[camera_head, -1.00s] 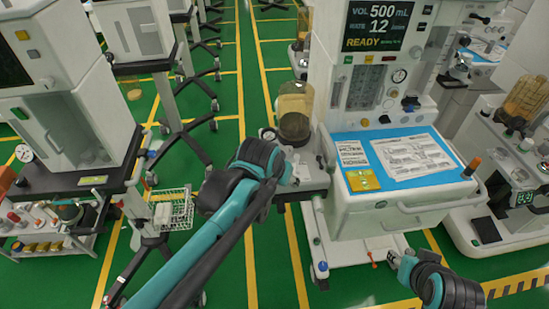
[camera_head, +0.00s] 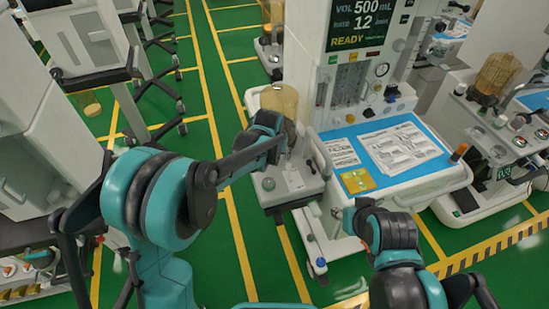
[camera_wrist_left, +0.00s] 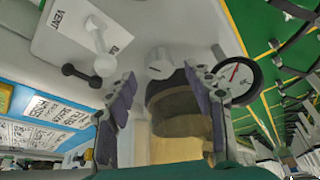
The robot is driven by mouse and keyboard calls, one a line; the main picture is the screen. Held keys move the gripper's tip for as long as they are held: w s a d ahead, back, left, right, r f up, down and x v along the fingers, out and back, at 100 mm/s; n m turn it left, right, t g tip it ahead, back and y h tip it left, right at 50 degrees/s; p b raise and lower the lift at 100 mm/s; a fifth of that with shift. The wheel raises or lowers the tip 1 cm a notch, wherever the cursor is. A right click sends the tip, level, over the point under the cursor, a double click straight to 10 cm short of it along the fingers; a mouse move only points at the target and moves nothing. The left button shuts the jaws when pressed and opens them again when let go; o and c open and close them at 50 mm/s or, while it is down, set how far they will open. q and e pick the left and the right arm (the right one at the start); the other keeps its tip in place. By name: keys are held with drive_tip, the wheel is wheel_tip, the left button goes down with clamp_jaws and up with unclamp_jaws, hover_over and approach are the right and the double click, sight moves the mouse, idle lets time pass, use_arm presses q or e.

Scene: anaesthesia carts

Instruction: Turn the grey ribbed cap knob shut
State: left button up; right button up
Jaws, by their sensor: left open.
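A grey ribbed cap knob (camera_wrist_left: 160,59) sits on the pale machine deck, near the top middle of the left wrist view. My left gripper (camera_wrist_left: 161,76) is open, its two dark padded fingers apart on either side of the knob in the picture, with nothing held. I cannot tell how far the knob is from the fingertips. In the head view my left gripper (camera_head: 283,141) is beside the amber canister (camera_head: 279,101), partly hidden by my arm. My right gripper (camera_head: 347,214) is low by the cart's front; its fingers are too small to read.
A round gauge with a red needle (camera_wrist_left: 238,81) is close to one left finger. A white lever by the VENT label (camera_wrist_left: 98,36) and a dark knob stand on the other side. The blue-topped cart (camera_head: 352,150) holds papers.

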sight(277, 157)
use_arm(q)
drive_tip(key=x, duration=0.3)
drive_tip(key=shift+f+b, duration=0.1)
drive_tip(key=shift+b, duration=0.3)
drive_tip(key=c, duration=1.2)
drive_tip(key=shift+o, duration=0.2)
